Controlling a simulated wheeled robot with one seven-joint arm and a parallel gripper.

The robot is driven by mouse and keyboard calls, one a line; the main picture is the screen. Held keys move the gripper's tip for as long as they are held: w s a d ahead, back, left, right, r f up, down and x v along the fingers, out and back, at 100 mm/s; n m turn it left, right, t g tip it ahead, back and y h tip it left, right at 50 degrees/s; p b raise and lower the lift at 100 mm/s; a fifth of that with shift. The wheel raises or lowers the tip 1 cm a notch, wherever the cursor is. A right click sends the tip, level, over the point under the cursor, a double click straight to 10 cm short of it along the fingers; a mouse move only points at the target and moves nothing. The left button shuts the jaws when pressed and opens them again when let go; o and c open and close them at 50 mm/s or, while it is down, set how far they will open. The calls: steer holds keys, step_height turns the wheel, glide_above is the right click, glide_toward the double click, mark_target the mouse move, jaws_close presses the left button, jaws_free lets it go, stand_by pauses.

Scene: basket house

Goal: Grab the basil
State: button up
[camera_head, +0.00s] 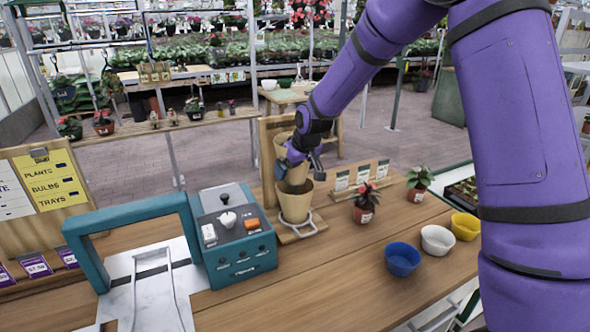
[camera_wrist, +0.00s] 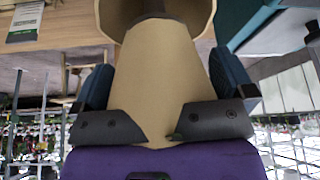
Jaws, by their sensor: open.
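I cannot pick out any plant as basil for sure. Two small potted plants stand on the wooden counter: one with reddish leaves (camera_head: 366,202) and a greener one (camera_head: 419,184) to its right. My gripper (camera_head: 298,168) is at the tan tapered pots (camera_head: 295,203) on a wooden stand, left of both plants. In the wrist view my gripper (camera_wrist: 165,78) is open, its two dark teal fingers either side of a tan tapered pot (camera_wrist: 158,85). Gaps show beside the pot's narrow part; contact is unclear.
A teal machine (camera_head: 238,240) stands left of the pots. Blue (camera_head: 402,260), white (camera_head: 437,240) and yellow (camera_head: 465,226) bowls sit at the front right. Small seed cards (camera_head: 363,174) stand behind the plants. Counter between machine and bowls is clear.

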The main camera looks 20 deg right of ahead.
steer(key=shift+w+f, duration=0.1)
steer(key=shift+f, duration=0.1)
steer(key=c, duration=1.1)
steer(key=shift+r, duration=0.1)
